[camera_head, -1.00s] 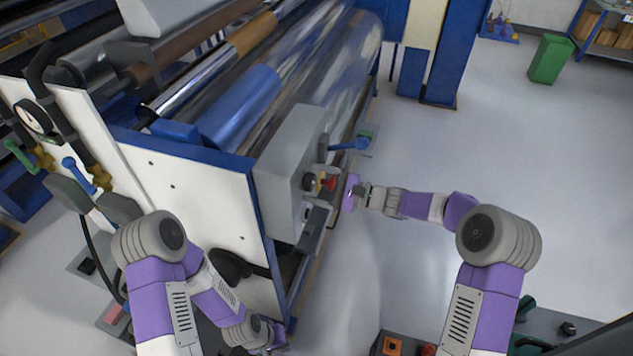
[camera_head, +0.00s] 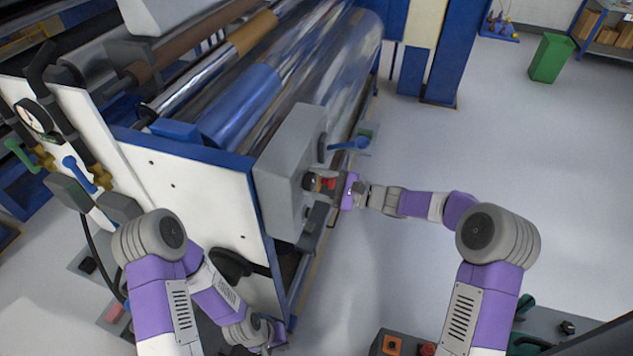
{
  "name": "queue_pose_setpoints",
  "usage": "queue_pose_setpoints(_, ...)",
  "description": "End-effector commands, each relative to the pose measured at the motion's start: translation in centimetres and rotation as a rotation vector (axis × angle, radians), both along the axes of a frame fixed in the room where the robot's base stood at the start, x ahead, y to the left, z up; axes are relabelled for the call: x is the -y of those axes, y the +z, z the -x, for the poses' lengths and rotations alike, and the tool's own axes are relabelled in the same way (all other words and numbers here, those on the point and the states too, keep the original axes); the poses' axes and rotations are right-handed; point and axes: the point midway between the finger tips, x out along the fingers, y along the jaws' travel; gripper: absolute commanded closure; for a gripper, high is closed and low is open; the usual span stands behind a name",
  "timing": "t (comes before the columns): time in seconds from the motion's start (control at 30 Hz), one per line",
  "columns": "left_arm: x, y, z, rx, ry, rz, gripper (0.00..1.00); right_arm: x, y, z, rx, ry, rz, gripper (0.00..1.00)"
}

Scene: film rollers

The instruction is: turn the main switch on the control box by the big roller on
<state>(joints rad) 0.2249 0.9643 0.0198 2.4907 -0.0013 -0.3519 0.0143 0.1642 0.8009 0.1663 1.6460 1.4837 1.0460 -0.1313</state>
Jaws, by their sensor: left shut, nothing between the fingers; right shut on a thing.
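The grey control box (camera_head: 283,178) is mounted at the near end of the big roller (camera_head: 345,75). The red main switch (camera_head: 326,183), on a dark round base, is on the box's right face. My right gripper (camera_head: 332,186) reaches in from the right and is shut on the red switch; its fingers partly cover it, so the switch's exact angle is hard to tell. My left gripper (camera_head: 274,346) is low at the bottom of the view, shut and empty, away from the box.
A blue lever (camera_head: 349,144) sticks out just above the switch. The floor to the right is open, with a green bin (camera_head: 549,58) far off.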

Motion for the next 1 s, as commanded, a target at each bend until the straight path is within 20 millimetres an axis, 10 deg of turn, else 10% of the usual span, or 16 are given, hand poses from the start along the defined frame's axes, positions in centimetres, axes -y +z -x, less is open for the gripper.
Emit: queue_pose_setpoints(1.0, 0.0, 5.8, 0.0, 0.0, 0.0, 0.0, 1.0, 0.2, 0.3, -0.3, -0.839, -0.001, -0.273, 0.77)
